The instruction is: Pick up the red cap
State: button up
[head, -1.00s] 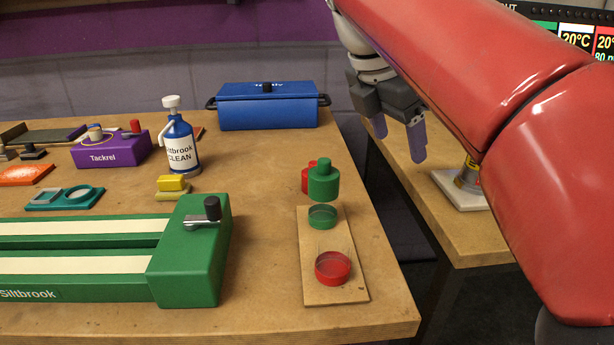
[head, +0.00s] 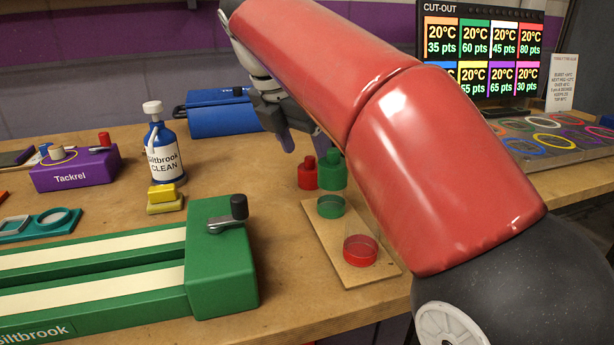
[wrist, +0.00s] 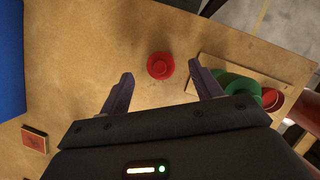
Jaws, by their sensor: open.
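The red cap (head: 307,177) stands on the wooden table, left of and close to a green cap (head: 332,170). In the wrist view the red cap (wrist: 160,66) shows between and just beyond the fingertips, with the green cap (wrist: 238,84) partly behind the right finger. My gripper (head: 302,142) is open and empty, above and behind the caps in the head view. It also shows in the wrist view (wrist: 161,74). Nothing is between its fingers.

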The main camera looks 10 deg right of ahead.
aim_at(308, 158)
jog(key=x, duration=0.3)
jog(key=shift+w+d+f+b, duration=0.1)
jog(key=shift+f+b, duration=0.25)
jog(key=shift+b, duration=0.05)
jog(key=c, duration=1)
